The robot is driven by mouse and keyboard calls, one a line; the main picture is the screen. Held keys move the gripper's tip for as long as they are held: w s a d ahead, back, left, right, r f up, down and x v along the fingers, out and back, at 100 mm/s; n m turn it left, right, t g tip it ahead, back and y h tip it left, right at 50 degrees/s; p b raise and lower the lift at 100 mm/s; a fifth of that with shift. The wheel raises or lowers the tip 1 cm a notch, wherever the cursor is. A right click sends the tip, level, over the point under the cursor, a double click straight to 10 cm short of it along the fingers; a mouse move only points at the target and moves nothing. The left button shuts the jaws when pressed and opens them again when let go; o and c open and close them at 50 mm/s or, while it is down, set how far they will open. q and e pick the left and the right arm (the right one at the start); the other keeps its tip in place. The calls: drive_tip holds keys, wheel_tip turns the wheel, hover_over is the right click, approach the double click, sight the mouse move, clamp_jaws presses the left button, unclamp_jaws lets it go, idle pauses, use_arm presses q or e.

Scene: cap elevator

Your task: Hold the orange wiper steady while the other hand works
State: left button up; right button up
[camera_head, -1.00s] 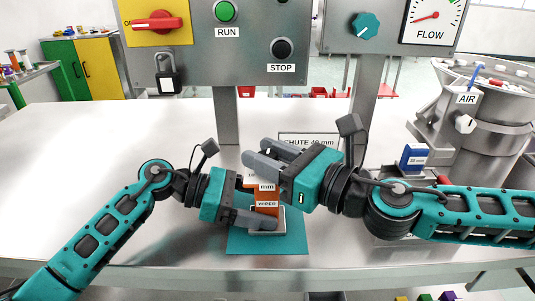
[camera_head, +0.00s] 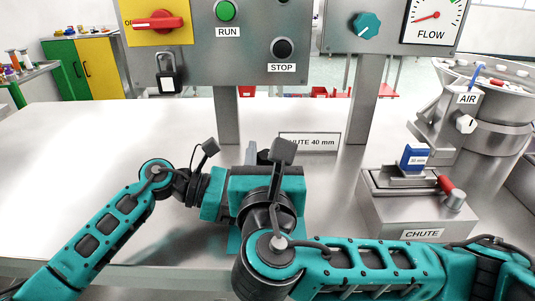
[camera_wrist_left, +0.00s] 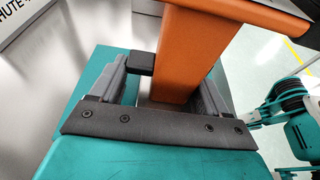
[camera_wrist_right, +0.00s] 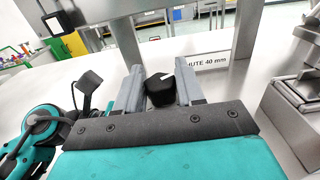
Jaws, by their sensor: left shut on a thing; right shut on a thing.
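The orange wiper (camera_wrist_left: 190,45) shows in the left wrist view as an upright orange piece with a wider top. My left gripper (camera_wrist_left: 165,85) is shut on it, one finger on each side. A small dark block (camera_wrist_left: 140,62) sits beside the orange piece at one finger. In the head view the wiper is hidden behind my right gripper (camera_head: 262,155). In the right wrist view my right gripper is shut on a black knob-like piece (camera_wrist_right: 160,90) between its fingers. I cannot tell how this piece joins the wiper.
The grey chute block (camera_head: 420,210), with a blue block (camera_head: 413,158) and a red-tipped handle (camera_head: 446,185), stands to the right. The CHUTE 40 mm sign (camera_head: 311,140) is behind the grippers. A control panel (camera_head: 245,60) stands at the back. The table's left side is clear.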

drive_tip(key=m+g+h, duration=0.1)
drive_tip(key=m+h, duration=0.2)
drive_tip(key=h, duration=0.1)
drive_tip(key=m+g+h, duration=0.1)
drive_tip(key=m+h, duration=0.2)
drive_tip(key=h, duration=0.2)
drive_tip(key=shift+f+g+h, duration=0.1)
drive_tip(key=shift+g+h, duration=0.2)
drive_tip(key=shift+g, duration=0.1)
drive_tip(key=shift+w+d+m+g+h, duration=0.1)
drive_tip(key=shift+m+g+h, duration=1.4)
drive_tip(key=shift+m+h, duration=0.25)
drive_tip(key=shift+h, duration=0.25)
drive_tip(key=o, duration=0.9)
drive_tip(key=shift+o, duration=0.2)
